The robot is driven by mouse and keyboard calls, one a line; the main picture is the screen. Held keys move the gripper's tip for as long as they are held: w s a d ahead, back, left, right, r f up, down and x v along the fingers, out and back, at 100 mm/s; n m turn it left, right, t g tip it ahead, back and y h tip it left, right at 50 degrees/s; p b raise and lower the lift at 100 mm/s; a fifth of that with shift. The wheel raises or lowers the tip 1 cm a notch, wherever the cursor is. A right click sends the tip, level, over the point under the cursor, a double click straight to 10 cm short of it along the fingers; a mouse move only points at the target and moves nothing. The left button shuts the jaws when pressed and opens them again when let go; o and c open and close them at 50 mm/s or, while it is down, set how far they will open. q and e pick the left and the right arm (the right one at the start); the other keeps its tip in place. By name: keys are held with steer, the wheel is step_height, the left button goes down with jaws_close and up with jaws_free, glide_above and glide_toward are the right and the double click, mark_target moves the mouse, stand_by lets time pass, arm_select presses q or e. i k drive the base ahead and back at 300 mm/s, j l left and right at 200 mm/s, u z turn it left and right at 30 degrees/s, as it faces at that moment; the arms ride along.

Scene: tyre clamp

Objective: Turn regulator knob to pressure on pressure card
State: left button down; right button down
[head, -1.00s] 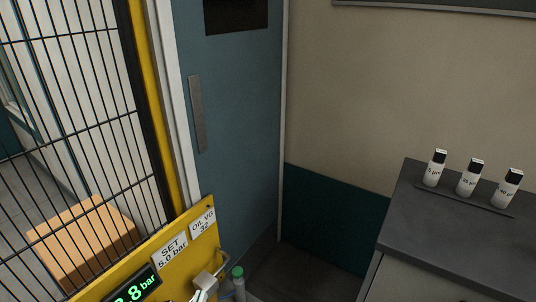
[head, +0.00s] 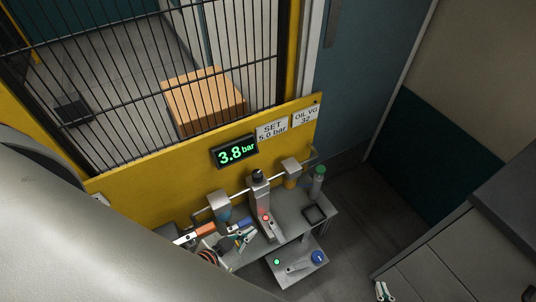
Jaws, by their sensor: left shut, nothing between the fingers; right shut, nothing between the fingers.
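The pressure card (head: 271,129) on the yellow panel reads "SET 5.0 bar". The green display (head: 236,152) beside it reads 3.8 bar. A black knob (head: 258,176), which looks like the regulator knob, tops a grey unit on the pipe below the display. My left gripper (head: 245,238) appears shut and empty, low in front of the pipe, apart from the knob. My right gripper (head: 383,291) is shut and empty at the bottom edge, far from the knob; only its tips show.
A unit with a blue bowl (head: 223,213) and one with an amber bowl (head: 290,181) flank the knob. A green-capped bottle (head: 318,180) stands at right. A lower plate carries a blue knob (head: 318,257). The wire fence (head: 150,70) rises behind; a dark counter (head: 510,215) is at right.

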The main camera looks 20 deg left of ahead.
mark_target(257, 174)
steer(key=k+l+u, duration=0.1)
steer(key=k+u, duration=0.3)
steer(key=k+l+u, duration=0.1)
steer(key=u, duration=0.3)
steer(key=k+j, duration=0.05)
